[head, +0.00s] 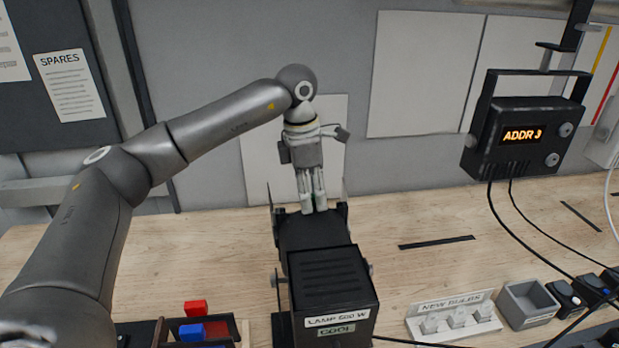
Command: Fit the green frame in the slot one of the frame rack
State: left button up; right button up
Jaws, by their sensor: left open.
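I cannot make out a green frame in the head view. A dark holder (174,325) with dividers stands at the bottom left and is cut off by the picture edge. It may be the frame rack, but I see no slot numbers. It holds a red piece (196,308) and a blue piece (192,332). My left gripper (313,206) points down at the far end of the black lamp (328,275), between its raised side flaps. Its fingers are open with a narrow gap; whether they touch anything is hidden. My right gripper is not in view.
The lamp is labelled "LAMP 500 W" and "COOL". A "NEW BULBS" holder (455,318) and a grey bin (527,303) stand at the right front. The wooden bench (440,212) is mostly clear behind.

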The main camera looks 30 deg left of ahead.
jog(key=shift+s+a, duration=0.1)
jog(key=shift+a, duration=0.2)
pick_arm(q)
grip_shut()
jog(key=c, duration=0.6)
grip_release()
grip_shut()
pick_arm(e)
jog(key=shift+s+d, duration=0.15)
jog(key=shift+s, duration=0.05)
pick_arm(q)
jog(key=shift+r, duration=0.1)
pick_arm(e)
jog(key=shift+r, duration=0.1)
